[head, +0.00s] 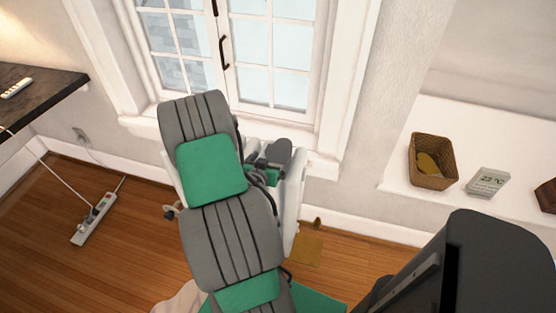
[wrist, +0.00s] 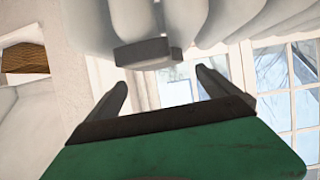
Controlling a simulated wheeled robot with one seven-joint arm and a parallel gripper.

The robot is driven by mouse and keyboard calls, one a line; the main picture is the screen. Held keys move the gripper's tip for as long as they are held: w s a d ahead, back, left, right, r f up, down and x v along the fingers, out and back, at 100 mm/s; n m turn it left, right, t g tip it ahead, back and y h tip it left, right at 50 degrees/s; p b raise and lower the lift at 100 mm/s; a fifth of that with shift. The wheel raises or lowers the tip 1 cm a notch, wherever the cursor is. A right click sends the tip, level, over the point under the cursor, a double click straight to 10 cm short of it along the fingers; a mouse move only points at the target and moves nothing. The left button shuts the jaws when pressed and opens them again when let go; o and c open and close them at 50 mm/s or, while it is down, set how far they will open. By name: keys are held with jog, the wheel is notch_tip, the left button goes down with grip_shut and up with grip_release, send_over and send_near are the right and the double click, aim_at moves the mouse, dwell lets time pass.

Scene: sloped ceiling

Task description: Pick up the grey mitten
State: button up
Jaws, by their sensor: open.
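The grey mitten (wrist: 147,54) shows in the wrist view as a dark grey piece against the white radiator, just beyond my fingertips. My gripper (wrist: 162,79) is open, with its two fingers apart and nothing between them. In the head view a grey shape (head: 279,151), which looks like the mitten, lies at the top of the radiator under the window. My own arm covers much of that area, and my gripper is mostly hidden there.
The white radiator (head: 291,205) stands below the window (head: 269,60). To the right, a wicker basket (head: 433,162) and a thermometer display (head: 487,182) sit on a white ledge. A dark shelf (head: 45,90) is at left. A power strip (head: 94,219) lies on the wooden floor.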

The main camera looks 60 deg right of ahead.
aim_at(278, 151)
jog(key=p+x, duration=0.1)
jog(key=x, duration=0.7)
jog(key=shift+s, duration=0.15)
jog(key=shift+a, duration=0.1)
jog(key=c, duration=1.2)
